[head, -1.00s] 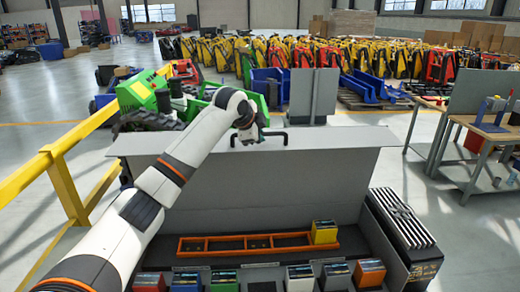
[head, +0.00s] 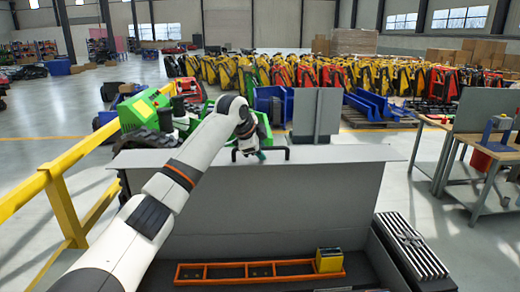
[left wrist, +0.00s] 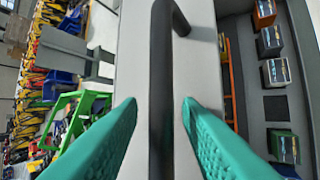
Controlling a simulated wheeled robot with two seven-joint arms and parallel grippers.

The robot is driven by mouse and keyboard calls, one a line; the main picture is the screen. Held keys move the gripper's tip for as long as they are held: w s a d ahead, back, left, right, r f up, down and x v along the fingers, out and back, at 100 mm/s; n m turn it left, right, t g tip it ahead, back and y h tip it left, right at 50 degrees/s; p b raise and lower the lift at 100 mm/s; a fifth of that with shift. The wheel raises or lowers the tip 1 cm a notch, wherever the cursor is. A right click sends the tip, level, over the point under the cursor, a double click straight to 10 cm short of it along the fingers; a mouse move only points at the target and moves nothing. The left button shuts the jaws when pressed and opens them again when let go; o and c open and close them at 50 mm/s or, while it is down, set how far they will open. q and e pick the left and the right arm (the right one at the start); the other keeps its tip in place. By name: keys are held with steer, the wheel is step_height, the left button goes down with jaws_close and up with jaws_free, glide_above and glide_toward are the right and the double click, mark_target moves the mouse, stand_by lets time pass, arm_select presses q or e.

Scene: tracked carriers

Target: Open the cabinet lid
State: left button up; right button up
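The grey cabinet lid (head: 300,205) stands raised, roughly upright, at the back of the cabinet in the head view. A black bar handle (head: 275,149) is on its top flange; the handle also shows in the left wrist view (left wrist: 162,80). My left gripper (head: 250,150) is at the left part of the handle. In the left wrist view its two teal fingers (left wrist: 161,102) are spread either side of the bar, with visible gaps, so it is open around the handle and not clamped. My right gripper is not in view.
Inside the cabinet, an orange rack (head: 225,273) holds a yellow block (head: 329,260). A black ribbed unit (head: 412,247) stands at the right end. A yellow railing (head: 60,185) runs along the left. A workbench (head: 480,145) stands at the right. Several loose blocks (left wrist: 275,71) show in the wrist view.

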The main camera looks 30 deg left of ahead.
arm_select(q)
steer(key=shift+f, duration=0.15)
steer(key=shift+s+r+b, duration=0.3)
steer(key=shift+b, duration=0.15)
steer(key=b+v, duration=0.4)
steer(key=v, duration=0.7)
steer(key=shift+r+b, duration=0.25)
steer(key=shift+b, duration=0.15)
steer(key=shift+a, duration=0.1)
